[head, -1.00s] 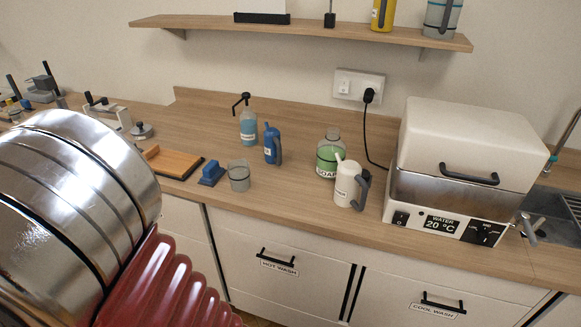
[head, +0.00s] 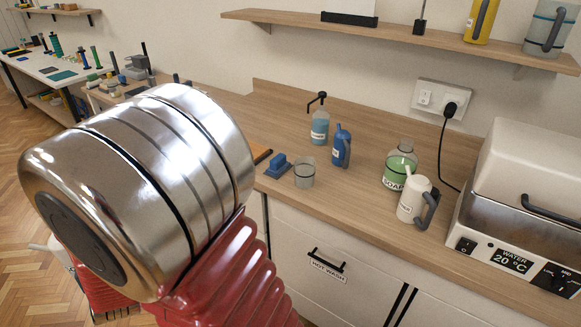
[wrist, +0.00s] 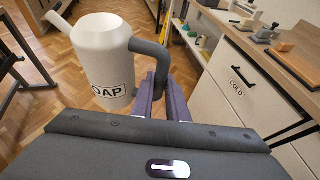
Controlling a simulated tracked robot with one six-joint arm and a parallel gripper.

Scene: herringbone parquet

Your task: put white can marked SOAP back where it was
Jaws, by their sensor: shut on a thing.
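The white can marked SOAP (wrist: 100,55) hangs in the wrist view, with only "OAP" of its label showing. It looks roughly upright, with its spout to the left and its dark grey handle to the right. My gripper (wrist: 158,92) is shut on that handle, and the can is held above the parquet floor, clear of the cabinets. In the head view my arm hides the gripper and most of the held can.
The counter (head: 345,215) holds another white can (head: 412,200), a green SOAP bottle (head: 396,172), a blue can (head: 341,146), a glass beaker (head: 304,173) and a water bath (head: 520,215). A shelf (head: 390,35) hangs above. Parquet (head: 20,150) is open at left.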

